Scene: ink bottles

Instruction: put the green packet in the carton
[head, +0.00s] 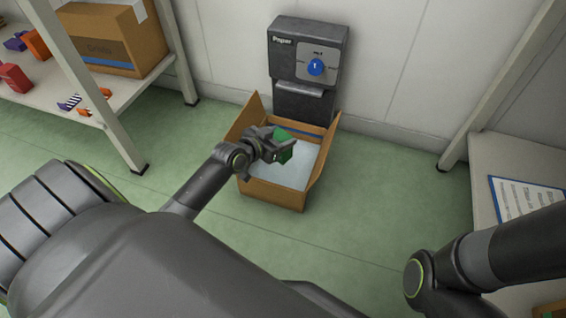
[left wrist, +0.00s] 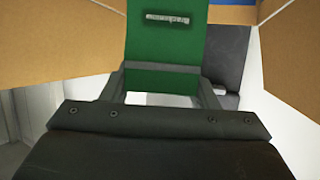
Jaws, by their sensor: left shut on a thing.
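The green packet (head: 284,144) is held in my left gripper (head: 280,148), which is shut on it. In the left wrist view the green packet (left wrist: 165,45) stands out between the two fingers, with a small printed label on it. The open brown carton (head: 272,194) sits on the green floor, its flaps spread and its inside pale. In the head view my left gripper and the packet are over the carton's opening; their height above its bottom is hard to tell. Carton cardboard (left wrist: 60,45) also shows in the left wrist view. My right gripper is out of view.
A dark dispenser (head: 307,50) with a blue knob is on the wall behind the carton. A shelf (head: 120,95) at left holds a cardboard box (head: 115,40) and several small coloured items. A pale table (head: 490,160) at right bears a printed sheet (head: 528,196). Green floor surrounds the carton.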

